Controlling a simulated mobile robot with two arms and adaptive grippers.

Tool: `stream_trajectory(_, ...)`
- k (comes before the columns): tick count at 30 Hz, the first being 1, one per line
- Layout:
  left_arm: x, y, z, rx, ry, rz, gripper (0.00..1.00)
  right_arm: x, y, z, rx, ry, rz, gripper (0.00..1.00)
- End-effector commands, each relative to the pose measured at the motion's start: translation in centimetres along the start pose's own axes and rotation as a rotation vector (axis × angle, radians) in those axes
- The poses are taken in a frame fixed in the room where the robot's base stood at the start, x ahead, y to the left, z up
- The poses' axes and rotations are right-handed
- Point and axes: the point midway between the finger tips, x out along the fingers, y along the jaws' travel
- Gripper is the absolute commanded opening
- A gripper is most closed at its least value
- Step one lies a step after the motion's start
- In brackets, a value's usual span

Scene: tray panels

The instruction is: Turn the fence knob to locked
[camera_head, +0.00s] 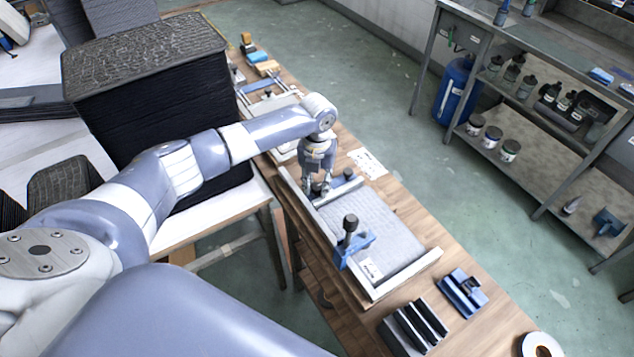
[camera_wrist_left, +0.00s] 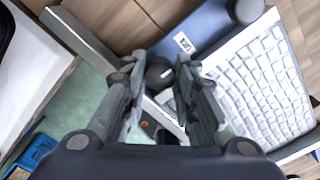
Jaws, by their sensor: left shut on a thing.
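My left gripper (camera_head: 318,190) reaches down over the far end of the fixture on the bench. In the left wrist view the fingers (camera_wrist_left: 158,85) are closed around a dark round knob (camera_wrist_left: 158,71), which I take as the fence knob. The fingers hide much of it, and I cannot read its lock position. A blue piece with a small label (camera_wrist_left: 205,30) lies beside it. A grey textured panel (camera_head: 370,222) lies in the fixture against the pale rails (camera_head: 408,275). My right gripper is not in view.
A blue clamp with a black upright knob (camera_head: 350,240) stands at the near side of the panel. A blue tool (camera_head: 463,292) and a dark slotted block (camera_head: 413,326) sit nearer on the bench. A tall stack of black panels (camera_head: 150,110) stands left, close to my arm.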

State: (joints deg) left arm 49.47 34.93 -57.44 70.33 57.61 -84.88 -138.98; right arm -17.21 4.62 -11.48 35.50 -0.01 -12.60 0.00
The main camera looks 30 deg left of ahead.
Motion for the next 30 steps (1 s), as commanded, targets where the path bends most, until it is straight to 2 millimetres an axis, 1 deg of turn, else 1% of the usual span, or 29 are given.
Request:
stream_trajectory(8,-0.1,0.0,0.1,0.002,-0.002,-0.001,0.03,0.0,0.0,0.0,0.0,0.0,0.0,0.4)
stream_trajectory(9,-0.1,0.0,0.1,0.002,-0.002,-0.001,0.33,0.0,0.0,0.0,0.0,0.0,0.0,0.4)
stream_trajectory(11,-0.1,0.0,0.1,0.001,-0.002,-0.001,0.47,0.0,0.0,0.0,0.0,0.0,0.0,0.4)
stream_trajectory(20,0.0,0.0,0.0,0.0,-0.001,0.0,0.48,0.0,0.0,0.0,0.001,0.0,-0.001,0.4)
stream_trajectory(23,-0.4,0.0,0.1,0.0,-0.002,-0.001,0.48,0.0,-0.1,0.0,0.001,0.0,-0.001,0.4)
stream_trajectory(26,-1.5,0.0,0.1,0.0,-0.003,-0.001,0.48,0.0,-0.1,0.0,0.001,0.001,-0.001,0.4)
stream_trajectory(30,-4.3,0.0,0.2,0.001,-0.006,-0.003,0.48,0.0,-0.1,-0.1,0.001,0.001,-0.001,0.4)
